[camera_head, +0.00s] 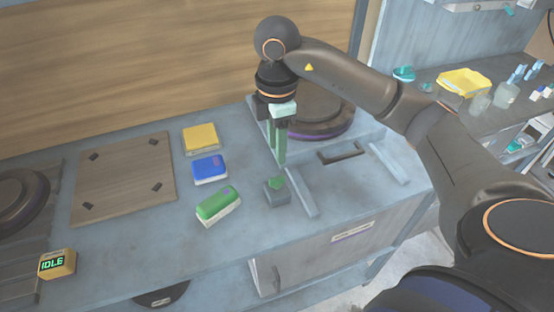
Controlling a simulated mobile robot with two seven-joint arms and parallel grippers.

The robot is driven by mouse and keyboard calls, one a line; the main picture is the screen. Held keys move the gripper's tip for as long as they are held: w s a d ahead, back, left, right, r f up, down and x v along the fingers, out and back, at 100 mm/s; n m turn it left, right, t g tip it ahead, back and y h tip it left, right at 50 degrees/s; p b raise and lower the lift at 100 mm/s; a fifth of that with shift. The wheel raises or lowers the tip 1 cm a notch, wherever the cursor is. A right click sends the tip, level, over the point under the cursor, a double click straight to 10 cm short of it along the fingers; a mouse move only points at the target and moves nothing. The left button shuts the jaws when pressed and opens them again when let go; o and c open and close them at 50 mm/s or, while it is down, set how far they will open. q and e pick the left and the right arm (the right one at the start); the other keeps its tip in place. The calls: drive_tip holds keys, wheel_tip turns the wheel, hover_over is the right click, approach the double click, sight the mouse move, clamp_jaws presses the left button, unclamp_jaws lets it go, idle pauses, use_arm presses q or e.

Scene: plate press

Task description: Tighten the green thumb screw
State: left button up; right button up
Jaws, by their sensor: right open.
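The green thumb screw (276,183) sits on top of a small dark grey block (277,195) on the workbench, right of the middle. My right gripper (280,160) points down just behind and above the screw in the picture, with its pale green fingers close to it. It is open, with nothing seen between the fingers. I cannot tell whether the fingertips touch the screw; a gap seems to show. My left gripper is not in view.
A yellow block (201,138), a blue block (209,169) and a green block (218,206) lie left of the screw. A wooden board (125,180) and a yellow box reading "IDLE" (57,264) are further left. A grey bar (302,193) lies close right of the screw.

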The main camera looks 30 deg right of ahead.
drive_tip(key=shift+r, duration=1.6)
